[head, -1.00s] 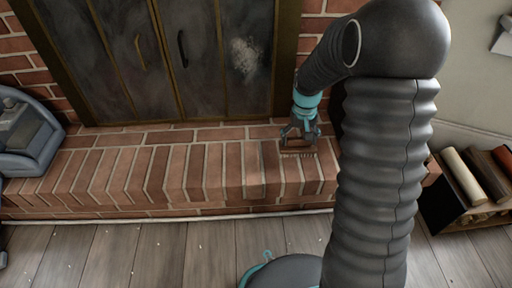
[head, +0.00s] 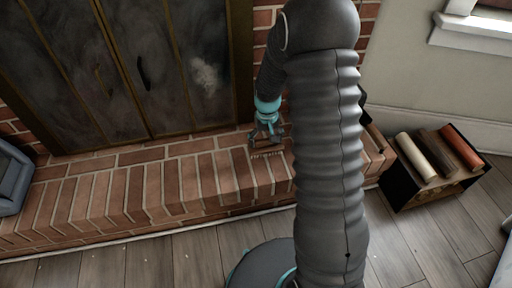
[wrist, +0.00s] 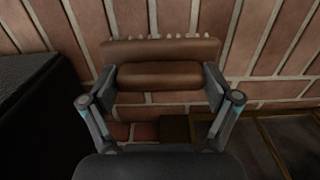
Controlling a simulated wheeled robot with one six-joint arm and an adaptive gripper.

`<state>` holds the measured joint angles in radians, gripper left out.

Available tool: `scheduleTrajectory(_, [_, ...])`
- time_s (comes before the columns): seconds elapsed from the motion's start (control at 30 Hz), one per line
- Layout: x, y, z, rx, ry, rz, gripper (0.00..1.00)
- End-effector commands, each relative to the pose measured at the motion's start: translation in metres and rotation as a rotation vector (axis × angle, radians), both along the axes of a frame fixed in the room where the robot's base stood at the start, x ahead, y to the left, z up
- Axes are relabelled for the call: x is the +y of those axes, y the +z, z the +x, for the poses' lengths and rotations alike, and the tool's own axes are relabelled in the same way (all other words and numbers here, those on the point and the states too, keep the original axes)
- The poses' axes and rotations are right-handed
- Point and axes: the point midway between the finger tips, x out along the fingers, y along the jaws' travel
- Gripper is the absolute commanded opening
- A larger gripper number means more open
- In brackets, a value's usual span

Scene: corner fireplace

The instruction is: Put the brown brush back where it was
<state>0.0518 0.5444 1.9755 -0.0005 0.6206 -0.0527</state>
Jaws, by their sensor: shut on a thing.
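The brown brush (wrist: 160,75) is between the two fingers of my gripper (wrist: 160,88), which is shut on it. In the wrist view its pale bristle tufts point toward the top of the picture, over the brick hearth. In the head view, my gripper (head: 266,138) is low over the right part of the brick hearth (head: 150,190), with the brush (head: 266,154) under it. I cannot tell whether the brush touches the bricks.
The fireplace doors (head: 170,70) stand behind the hearth. A dark box (wrist: 35,110) is left of my gripper in the wrist view. A log holder (head: 408,192) stands at the right, and a blue-grey container (head: 12,180) at the left. The hearth's middle is clear.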

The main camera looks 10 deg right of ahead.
Motion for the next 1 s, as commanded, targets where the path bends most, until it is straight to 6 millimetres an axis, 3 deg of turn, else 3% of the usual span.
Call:
scheduleTrajectory(0.1, [0.014,-0.014,0.017,0.001,0.002,0.000,0.55])
scheduleTrajectory(0.3, [0.026,-0.026,0.034,0.000,0.000,0.000,0.55])
scheduleTrajectory(0.47, [0.028,-0.033,0.035,0.002,-0.001,0.000,0.55])
scheduleTrajectory(0.73, [0.028,-0.066,0.035,0.001,-0.001,0.000,0.55])
scheduleTrajectory(1.0, [0.028,-0.067,0.036,0.000,-0.001,0.000,0.55])
